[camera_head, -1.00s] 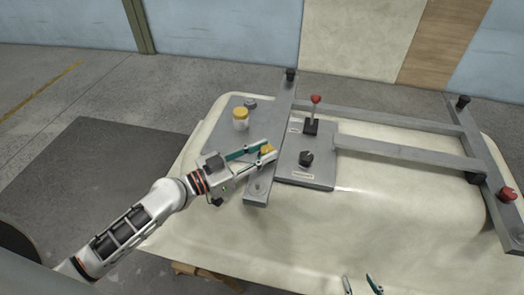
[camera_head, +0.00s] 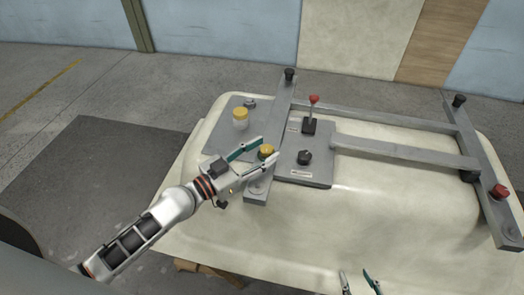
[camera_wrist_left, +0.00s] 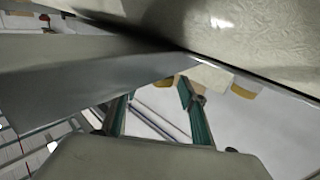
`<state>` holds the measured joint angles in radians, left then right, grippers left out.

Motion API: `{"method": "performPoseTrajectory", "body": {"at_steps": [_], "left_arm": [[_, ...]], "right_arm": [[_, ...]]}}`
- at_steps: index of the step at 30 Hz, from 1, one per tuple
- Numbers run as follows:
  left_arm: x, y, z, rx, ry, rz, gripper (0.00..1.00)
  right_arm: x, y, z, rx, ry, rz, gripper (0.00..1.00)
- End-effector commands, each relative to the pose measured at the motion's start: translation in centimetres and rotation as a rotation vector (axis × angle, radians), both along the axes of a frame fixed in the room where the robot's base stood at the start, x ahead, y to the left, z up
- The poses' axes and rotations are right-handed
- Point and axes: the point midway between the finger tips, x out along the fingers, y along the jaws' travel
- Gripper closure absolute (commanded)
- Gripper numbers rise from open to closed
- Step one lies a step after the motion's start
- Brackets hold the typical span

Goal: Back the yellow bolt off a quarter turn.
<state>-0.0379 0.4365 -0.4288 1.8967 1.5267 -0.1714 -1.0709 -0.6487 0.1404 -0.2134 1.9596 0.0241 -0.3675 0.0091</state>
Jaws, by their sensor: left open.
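The yellow bolt (camera_head: 266,151) sits on the near part of the left grey bar (camera_head: 283,110). My left gripper (camera_head: 269,147) is open, with its two fingers spread either side of the bolt's head; I cannot tell whether either touches it. In the left wrist view the open fingers (camera_wrist_left: 150,105) show beside the grey bar, with small yellow patches beyond; which is the bolt is unclear. My right gripper (camera_head: 356,279) shows only its fingertips, apart and empty, at the bottom edge.
A red-knobbed lever (camera_head: 312,112) and a black knob (camera_head: 304,157) are right of the bolt. The pale shell's front surface (camera_head: 330,225) is clear.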

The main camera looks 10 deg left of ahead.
Motion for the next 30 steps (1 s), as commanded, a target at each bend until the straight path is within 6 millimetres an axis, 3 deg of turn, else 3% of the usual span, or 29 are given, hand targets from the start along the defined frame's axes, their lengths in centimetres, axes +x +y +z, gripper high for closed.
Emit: {"method": "performPoseTrajectory", "body": {"at_steps": [8, 24, 30], "left_arm": [[-1.0, 0.8, -0.1, 0.000, 0.001, 0.000, 0.58], [-7.7, 5.8, -0.1, -0.002, 0.003, 0.002, 0.58], [-9.2, 7.0, -0.1, -0.001, 0.002, 0.001, 0.58]], "right_arm": [[0.1, -0.1, 0.2, -0.001, -0.003, -0.001, 0.60], [0.1, 0.0, 0.1, 0.000, -0.002, -0.001, 0.60], [0.1, 0.0, 0.1, 0.001, -0.002, -0.001, 0.60]]}}
